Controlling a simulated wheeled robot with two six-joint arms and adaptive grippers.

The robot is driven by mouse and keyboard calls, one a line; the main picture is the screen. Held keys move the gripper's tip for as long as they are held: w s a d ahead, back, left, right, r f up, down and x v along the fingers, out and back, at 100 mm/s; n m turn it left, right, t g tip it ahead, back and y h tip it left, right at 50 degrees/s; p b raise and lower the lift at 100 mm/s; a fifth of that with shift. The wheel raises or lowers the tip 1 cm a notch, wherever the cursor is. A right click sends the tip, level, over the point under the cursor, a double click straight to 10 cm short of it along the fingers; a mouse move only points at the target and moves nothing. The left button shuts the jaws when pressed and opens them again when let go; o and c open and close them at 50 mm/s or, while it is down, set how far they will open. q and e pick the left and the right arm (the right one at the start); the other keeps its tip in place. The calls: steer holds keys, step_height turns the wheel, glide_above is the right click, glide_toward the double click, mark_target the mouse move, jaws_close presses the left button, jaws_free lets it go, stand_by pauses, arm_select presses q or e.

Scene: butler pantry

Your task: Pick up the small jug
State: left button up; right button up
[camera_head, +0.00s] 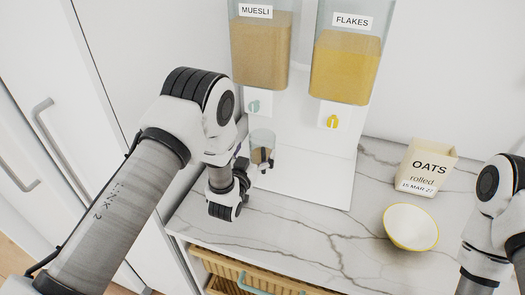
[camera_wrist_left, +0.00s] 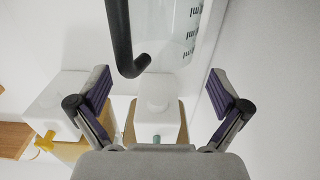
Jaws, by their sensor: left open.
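The small jug (camera_head: 262,139) is clear, stands below the muesli dispenser's spout, and is partly hidden behind my left gripper in the head view. In the left wrist view the jug (camera_wrist_left: 176,38) shows at the top with dark ml marks and a black hooked handle (camera_wrist_left: 124,45). My left gripper (camera_head: 263,161) is close in front of the jug. In the wrist view its purple-padded fingers (camera_wrist_left: 160,90) are spread wide, with the jug ahead of them; I cannot tell whether they touch it. My right arm shows at the right edge, its gripper out of frame.
The muesli dispenser (camera_head: 261,52) and flakes dispenser (camera_head: 345,65) stand on a white stand behind the jug. A white bowl with yellow rim (camera_head: 410,226) and an oats carton (camera_head: 427,168) are to the right on the marble counter (camera_head: 300,218). An open drawer (camera_head: 225,266) is below.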

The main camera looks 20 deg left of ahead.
mark_target(258, 145)
arm_select(q)
steer(key=w+p, duration=0.1)
steer(key=w, duration=0.3)
steer(key=shift+w, duration=0.1)
steer(key=c, duration=1.5)
steer(key=shift+c, duration=0.9)
steer(key=shift+r, duration=0.1)
